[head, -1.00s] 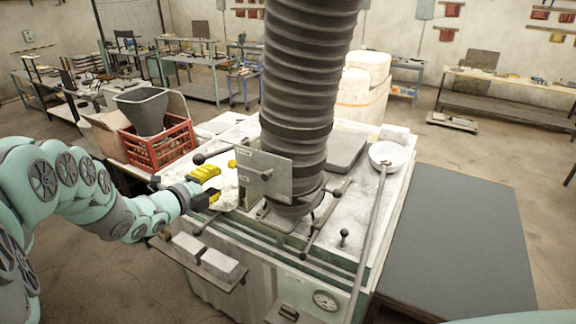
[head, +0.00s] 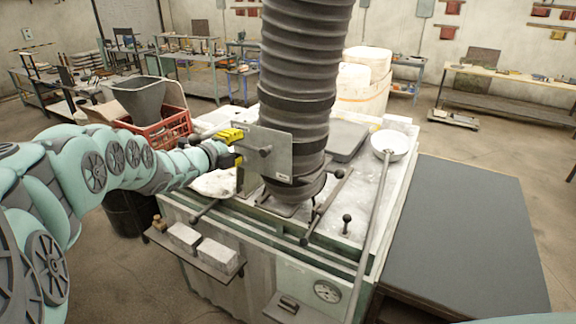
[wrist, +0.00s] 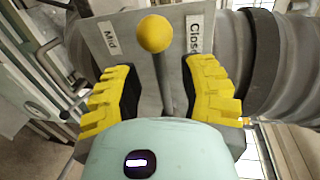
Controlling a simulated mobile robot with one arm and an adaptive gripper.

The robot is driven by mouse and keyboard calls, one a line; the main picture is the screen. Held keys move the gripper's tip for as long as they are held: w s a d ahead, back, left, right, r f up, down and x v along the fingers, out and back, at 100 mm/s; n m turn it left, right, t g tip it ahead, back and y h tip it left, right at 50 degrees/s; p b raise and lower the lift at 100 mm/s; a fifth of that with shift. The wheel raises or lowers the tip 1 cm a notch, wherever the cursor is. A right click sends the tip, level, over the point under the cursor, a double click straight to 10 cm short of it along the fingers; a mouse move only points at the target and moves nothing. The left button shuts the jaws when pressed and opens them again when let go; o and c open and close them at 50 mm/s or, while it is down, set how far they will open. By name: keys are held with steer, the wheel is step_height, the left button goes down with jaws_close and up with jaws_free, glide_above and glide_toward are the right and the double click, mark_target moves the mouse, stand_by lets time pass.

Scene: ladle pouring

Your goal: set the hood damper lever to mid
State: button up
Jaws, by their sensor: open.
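The damper lever (wrist: 164,82) is a grey rod with a yellow ball (wrist: 155,34) on its end. In the wrist view it stands between the "Mid" label (wrist: 112,38) and the "Closed" label (wrist: 195,34) on a grey plate. The plate shows in the head view beside the duct (head: 283,143). My gripper (wrist: 163,88) is open, with a yellow-padded finger on each side of the lever and visible gaps to the rod. The ball shows beyond the fingers. In the head view my gripper (head: 238,148) is at the plate's left edge, and the ball is hidden.
The ribbed duct (head: 302,75) rises right behind the plate. A dark knob (head: 265,152) shows against the plate. A long-handled ladle (head: 388,146) lies along the right of the furnace top (head: 355,205). A red crate (head: 163,132) stands behind my arm.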

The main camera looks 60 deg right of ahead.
steer(key=shift+b+x, duration=0.9)
steer(key=shift+b, duration=0.1)
steer(key=shift+s, duration=0.1)
steer(key=shift+c, duration=0.2)
jaws_close()
